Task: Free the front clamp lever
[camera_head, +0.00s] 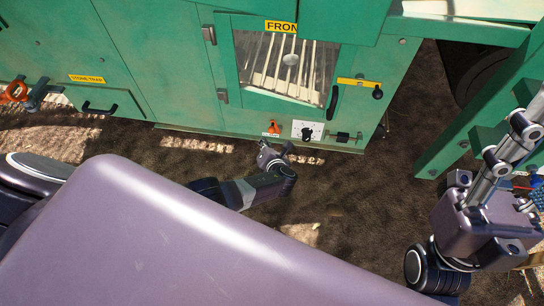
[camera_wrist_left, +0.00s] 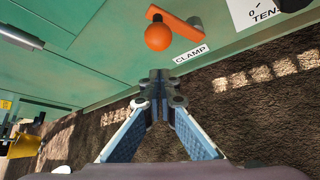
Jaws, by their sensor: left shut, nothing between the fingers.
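The clamp lever is orange with a ball knob (camera_wrist_left: 157,38), on the green machine panel in the left wrist view. A white CLAMP label (camera_wrist_left: 191,54) is beside it. In the head view the lever (camera_head: 273,127) is small and low on the panel under the front window. My left gripper (camera_wrist_left: 157,84) is shut and empty, its fingertips below the knob in the wrist picture and apart from it. In the head view my left gripper (camera_head: 268,150) is just in front of the lever. My right gripper (camera_head: 502,160) is partly in view at the right edge; its fingertips are cut off.
A white dial plate with a black knob (camera_head: 307,131) is right of the lever. A yellow bar with a black knob (camera_head: 360,85) is beside the window (camera_head: 290,65). An orange handle (camera_head: 14,92) is at the far left. Brown soil (camera_head: 340,200) lies open before the machine.

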